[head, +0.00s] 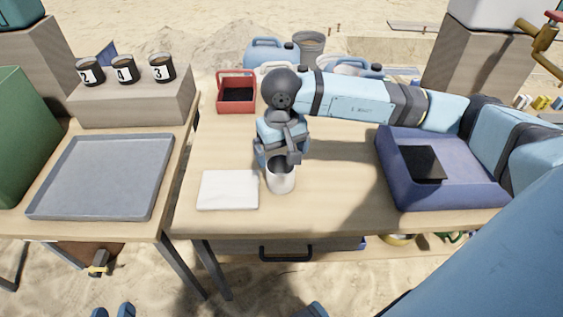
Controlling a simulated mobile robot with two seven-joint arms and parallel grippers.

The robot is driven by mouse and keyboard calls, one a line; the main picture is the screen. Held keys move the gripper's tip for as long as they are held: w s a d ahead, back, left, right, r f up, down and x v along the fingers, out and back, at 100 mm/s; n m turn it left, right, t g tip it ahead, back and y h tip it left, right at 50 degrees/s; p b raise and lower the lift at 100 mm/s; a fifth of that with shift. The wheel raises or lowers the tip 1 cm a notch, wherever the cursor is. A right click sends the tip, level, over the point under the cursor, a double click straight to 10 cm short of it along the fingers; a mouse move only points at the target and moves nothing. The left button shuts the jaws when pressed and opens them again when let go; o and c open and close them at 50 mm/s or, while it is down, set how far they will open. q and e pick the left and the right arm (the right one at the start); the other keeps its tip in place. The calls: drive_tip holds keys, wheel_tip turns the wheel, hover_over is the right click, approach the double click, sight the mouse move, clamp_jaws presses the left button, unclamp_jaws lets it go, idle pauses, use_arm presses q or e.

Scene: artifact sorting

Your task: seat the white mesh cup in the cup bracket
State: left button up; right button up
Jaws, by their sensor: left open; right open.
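The white cup (281,181) stands upright on the wooden table, close to the right edge of a white square slab (228,190). Its inside looks dark, and its mesh is too small to make out. My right gripper (281,160) points down at the cup's rim with its fingers open. The fingers partly cover the rim, and I cannot tell whether they touch it. My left gripper is not in view. I cannot make out a cup bracket with certainty.
A blue-purple tray (468,190) with a black pad (425,163) stands right. A red bin (236,108) stands at the back. A grey tray (64,205) and several numbered cups are on the left table. The table between cup and purple tray is clear.

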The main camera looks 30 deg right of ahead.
drive_tip(key=shift+o, duration=0.4)
wheel_tip(320, 180, up, 4)
drive_tip(key=m+p, duration=0.5)
drive_tip(key=m, duration=0.4)
approach(280, 172)
drive_tip(key=s+a, duration=0.2)
drive_tip(key=s, duration=0.1)
drive_tip(key=shift+f, duration=0.8)
wheel_tip(280, 172, down, 4)
drive_tip(key=shift+r+b, duration=0.15)
drive_tip(key=shift+b, duration=0.2)
drive_tip(key=shift+f, duration=0.2)
use_arm(q)
drive_tip(key=a+f+g, duration=0.1)
drive_tip(key=s+f+y, duration=0.1)
drive_tip(key=f, duration=0.1)
drive_tip(key=s+a+f+g+y, duration=0.1)
drive_tip(key=shift+a+f+g, duration=0.15)
drive_tip(key=shift+a+g, duration=0.15)
use_arm(e)
drive_tip(key=c, duration=1.1)
